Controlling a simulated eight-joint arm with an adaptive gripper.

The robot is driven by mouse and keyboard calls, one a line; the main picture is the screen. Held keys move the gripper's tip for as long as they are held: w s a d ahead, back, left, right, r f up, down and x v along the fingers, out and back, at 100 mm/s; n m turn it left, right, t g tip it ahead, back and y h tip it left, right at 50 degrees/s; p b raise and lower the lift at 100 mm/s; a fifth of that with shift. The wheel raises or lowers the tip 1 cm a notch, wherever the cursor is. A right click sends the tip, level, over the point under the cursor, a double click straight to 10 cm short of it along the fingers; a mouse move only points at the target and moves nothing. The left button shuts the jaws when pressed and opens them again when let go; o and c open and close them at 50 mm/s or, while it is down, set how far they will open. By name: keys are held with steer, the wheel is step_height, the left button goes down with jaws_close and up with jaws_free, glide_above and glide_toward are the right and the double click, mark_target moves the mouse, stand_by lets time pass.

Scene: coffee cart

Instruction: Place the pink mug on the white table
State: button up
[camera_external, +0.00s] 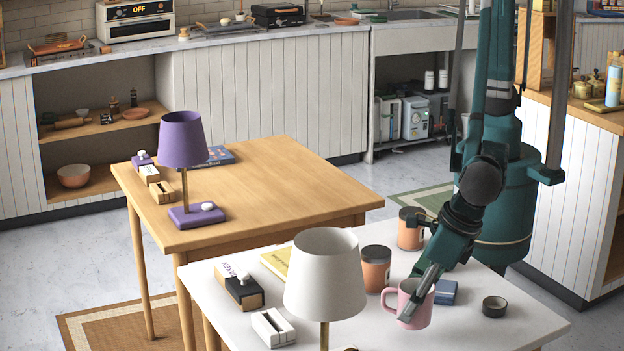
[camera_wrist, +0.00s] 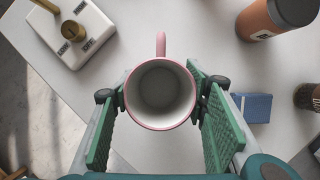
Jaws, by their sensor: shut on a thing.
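The pink mug (camera_external: 413,306) is upright at the near right part of the white table (camera_external: 520,318). In the wrist view the mug (camera_wrist: 161,128) shows from above, empty, with its handle toward the top of the picture. My gripper (camera_external: 409,309) is shut on the mug, with one green finger pad on each side of its body. The gripper also shows in the wrist view (camera_wrist: 161,97). I cannot tell whether the mug's bottom touches the tabletop or is slightly above it.
A white lamp (camera_external: 325,275) stands left of the mug. Orange jars with dark lids (camera_external: 376,270) (camera_external: 410,233) stand behind it. A blue box (camera_external: 446,292) and a dark round lid (camera_external: 494,307) lie to its right. The wooden table (camera_external: 290,185) is behind, with a purple lamp (camera_external: 183,140).

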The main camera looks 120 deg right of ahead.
steer(key=shift+f+b, duration=0.4)
steer(key=shift+f, duration=1.45)
steer(key=shift+f, duration=0.2)
steer(key=o, duration=1.1)
steer(key=shift+c, duration=0.2)
steer(key=shift+r, duration=0.15)
steer(key=p+v, duration=0.2)
steer(key=v, duration=1)
steer(key=shift+d+r, duration=0.1)
